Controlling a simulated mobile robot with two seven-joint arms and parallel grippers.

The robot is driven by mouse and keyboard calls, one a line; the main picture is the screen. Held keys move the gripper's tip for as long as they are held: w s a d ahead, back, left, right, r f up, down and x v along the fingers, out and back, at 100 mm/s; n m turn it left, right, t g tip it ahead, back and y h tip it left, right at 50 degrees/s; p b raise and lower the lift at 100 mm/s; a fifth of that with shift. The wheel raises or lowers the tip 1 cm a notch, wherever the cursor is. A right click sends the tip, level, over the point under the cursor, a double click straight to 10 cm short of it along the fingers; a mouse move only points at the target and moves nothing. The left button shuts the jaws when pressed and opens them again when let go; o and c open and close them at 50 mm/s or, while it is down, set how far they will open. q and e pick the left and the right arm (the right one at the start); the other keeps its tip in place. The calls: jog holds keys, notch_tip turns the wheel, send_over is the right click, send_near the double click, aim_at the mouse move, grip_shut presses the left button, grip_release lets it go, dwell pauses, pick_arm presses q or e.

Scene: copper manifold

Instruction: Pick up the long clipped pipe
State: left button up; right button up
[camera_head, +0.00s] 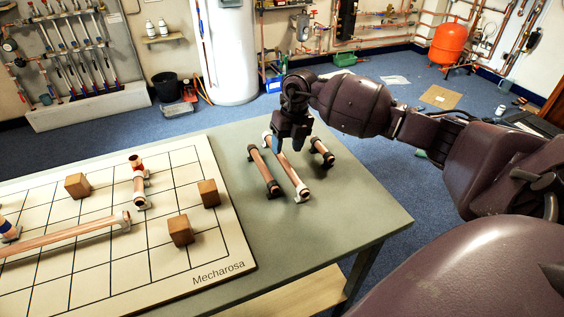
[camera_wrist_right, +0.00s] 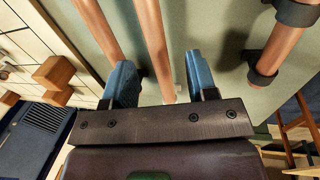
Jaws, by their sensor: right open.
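Three copper pipes lie apart on the grey-green table. The longest, taken as the long clipped pipe (camera_head: 290,174), is the middle one, with a pale collar at its near end. My right gripper (camera_head: 290,143) points down over its far part and hides some of it. In the right wrist view, the open blue fingers of the right gripper (camera_wrist_right: 162,75) stand either side of a copper pipe (camera_wrist_right: 151,35), with gaps on both sides. My left gripper is not in view.
A shorter pipe (camera_head: 263,170) lies close on the left, another (camera_head: 321,152) on the right; dark clips show on the right one (camera_wrist_right: 278,50). A gridded white board (camera_head: 95,250) with wooden blocks (camera_head: 180,230) and fitted pipes covers the table's left. The table's front right is clear.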

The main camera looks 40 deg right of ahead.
aim_at(284, 157)
jog(key=shift+a+f+b, duration=0.15)
jog(key=shift+a+f, duration=0.1)
jog(key=shift+f, duration=0.65)
jog(key=shift+a+f+b, duration=0.15)
jog(key=shift+a+f, duration=0.05)
jog(key=shift+f, duration=0.65)
jog(key=shift+a+f+b, duration=0.15)
jog(key=shift+a+f, duration=0.1)
jog(key=shift+f, duration=0.65)
jog(key=shift+r, duration=0.1)
grip_shut()
